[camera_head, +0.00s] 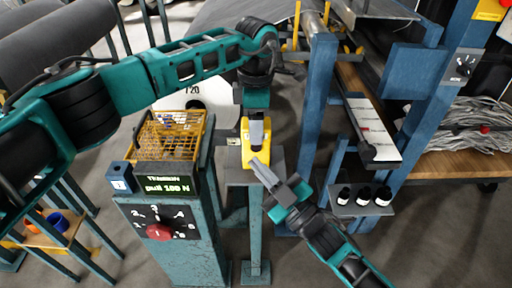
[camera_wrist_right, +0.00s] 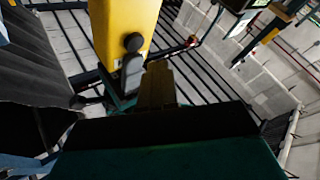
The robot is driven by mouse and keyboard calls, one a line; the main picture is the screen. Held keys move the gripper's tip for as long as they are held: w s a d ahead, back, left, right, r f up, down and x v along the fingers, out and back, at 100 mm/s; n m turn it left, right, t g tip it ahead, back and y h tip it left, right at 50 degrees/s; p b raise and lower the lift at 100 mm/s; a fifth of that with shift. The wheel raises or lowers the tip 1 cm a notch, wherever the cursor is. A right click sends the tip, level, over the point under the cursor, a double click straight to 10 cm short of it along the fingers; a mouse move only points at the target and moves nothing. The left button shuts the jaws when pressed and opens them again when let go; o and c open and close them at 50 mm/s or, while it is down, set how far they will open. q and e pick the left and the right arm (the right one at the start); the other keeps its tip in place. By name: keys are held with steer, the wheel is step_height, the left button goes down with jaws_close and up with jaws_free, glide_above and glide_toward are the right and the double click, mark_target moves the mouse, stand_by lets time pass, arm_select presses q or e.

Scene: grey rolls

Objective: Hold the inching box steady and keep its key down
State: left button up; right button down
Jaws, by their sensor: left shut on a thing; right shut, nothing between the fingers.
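The inching box (camera_head: 246,158) is a yellow box on top of a grey-green post, near the middle of the head view. My left gripper (camera_head: 257,138) comes down from above and is shut on it. In the right wrist view the yellow box (camera_wrist_right: 118,25) fills the upper middle, with a round black key (camera_wrist_right: 133,42) on its near face. My right gripper (camera_head: 259,166) is shut and empty, its tips at the box's lower end. In the wrist view a grey fingertip (camera_wrist_right: 132,66) is just below the key; I cannot tell whether it presses it.
Left of the post stands a teal cabinet with a lit tension display (camera_head: 168,184), a red knob (camera_head: 159,231) and a yellow wire basket (camera_head: 168,138). Blue uprights (camera_head: 316,130) and a shelf with black bottles (camera_head: 363,196) stand to the right. Grey rolls (camera_head: 65,50) lie upper left.

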mark_target(253, 147)
steer(key=shift+w, duration=0.75)
steer(key=shift+w, duration=0.1)
stand_by(1.5)
steer(key=shift+w, duration=0.3)
steer(key=shift+w+d, duration=0.1)
steer(key=shift+w, duration=0.65)
stand_by(1.0)
steer(key=shift+r, duration=0.3)
stand_by(3.3)
